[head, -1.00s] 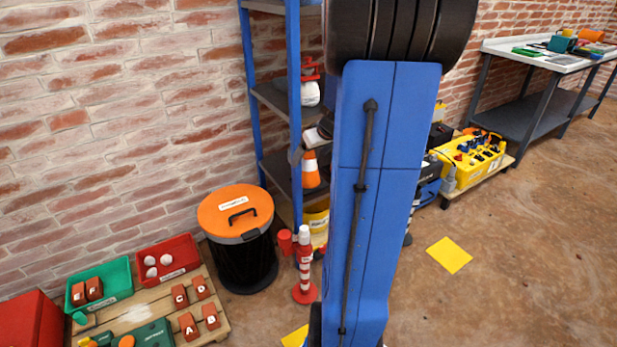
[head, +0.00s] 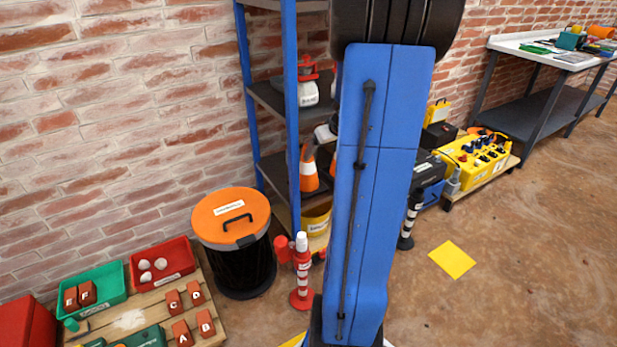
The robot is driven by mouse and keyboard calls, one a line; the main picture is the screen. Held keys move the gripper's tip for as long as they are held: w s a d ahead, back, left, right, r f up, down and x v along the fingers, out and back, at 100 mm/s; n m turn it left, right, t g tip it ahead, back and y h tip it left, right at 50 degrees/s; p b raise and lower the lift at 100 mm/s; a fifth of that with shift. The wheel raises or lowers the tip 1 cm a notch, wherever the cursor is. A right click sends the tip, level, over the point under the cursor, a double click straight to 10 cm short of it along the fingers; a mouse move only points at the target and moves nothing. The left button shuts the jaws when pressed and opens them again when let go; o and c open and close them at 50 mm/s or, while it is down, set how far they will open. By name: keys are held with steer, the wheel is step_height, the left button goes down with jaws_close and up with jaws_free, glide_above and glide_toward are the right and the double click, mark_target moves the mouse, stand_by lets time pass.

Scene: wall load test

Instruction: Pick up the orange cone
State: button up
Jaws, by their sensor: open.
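An orange cone (head: 309,183) with a white band stands upright on a shelf of the blue rack, left of my blue arm. Another orange piece (head: 333,167) shows beside it, mostly hidden by my arm; I cannot tell if it is a second cone. A small part of my gripper (head: 309,150) shows at the cone's top, with a grey-white wrist part just above right. The gripper is open. My arm hides much of it, and I cannot tell whether the fingers are around the cone or beside it.
The rack's blue post (head: 292,120) stands just left of the cone. A white bottle with a red top (head: 308,92) is on the shelf above. A black bin with an orange lid (head: 232,217) and a red-white post (head: 302,275) stand below.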

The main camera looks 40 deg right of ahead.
mark_target(309, 169)
steer(key=x, duration=1.1)
steer(key=shift+d+x, duration=0.2)
steer(key=shift+x, duration=2.95)
steer(key=shift+w+r, duration=0.1)
steer(key=shift+w, duration=0.05)
steer(key=c, duration=1.9)
steer(key=shift+r, duration=0.1)
